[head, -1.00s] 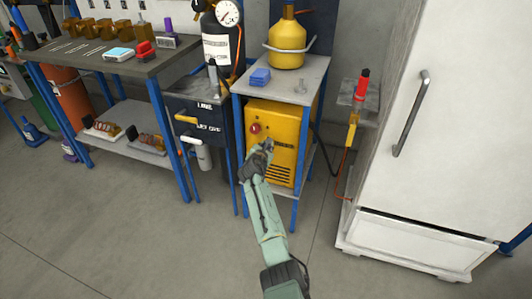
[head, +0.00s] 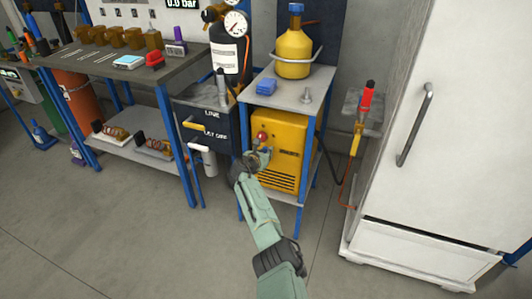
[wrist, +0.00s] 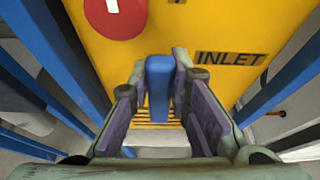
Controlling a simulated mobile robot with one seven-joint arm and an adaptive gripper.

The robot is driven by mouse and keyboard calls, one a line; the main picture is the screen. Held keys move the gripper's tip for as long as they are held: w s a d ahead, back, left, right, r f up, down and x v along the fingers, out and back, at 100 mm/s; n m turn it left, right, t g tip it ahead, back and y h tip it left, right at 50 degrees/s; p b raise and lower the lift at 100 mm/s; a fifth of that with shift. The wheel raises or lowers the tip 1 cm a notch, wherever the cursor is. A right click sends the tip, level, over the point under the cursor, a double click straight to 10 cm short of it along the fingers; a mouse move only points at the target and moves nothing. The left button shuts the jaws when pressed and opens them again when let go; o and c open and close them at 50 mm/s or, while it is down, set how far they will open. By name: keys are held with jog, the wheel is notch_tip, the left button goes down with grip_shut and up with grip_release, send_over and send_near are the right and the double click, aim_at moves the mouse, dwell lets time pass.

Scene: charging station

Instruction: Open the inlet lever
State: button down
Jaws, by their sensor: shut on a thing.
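The yellow unit (head: 277,165) stands on the lower level of a blue-legged stand. In the wrist view, its front (wrist: 215,25) carries the label INLET and a red round knob (wrist: 115,15). A blue lever handle (wrist: 158,85), beside the label, sits between my fingers. My gripper (wrist: 160,105) is shut on this lever, one finger on each side. In the head view, my gripper (head: 257,160) is at the front of the unit, just below the red knob. There my gripper hides the lever.
A blue leg of the stand (head: 241,200) is close to the left of my gripper. A white fridge (head: 430,130) stands right. The floor in front is clear.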

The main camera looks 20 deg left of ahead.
jog(key=c, duration=1.5)
grip_release()
jog(key=v, duration=1.2)
jog(key=shift+a, duration=0.1)
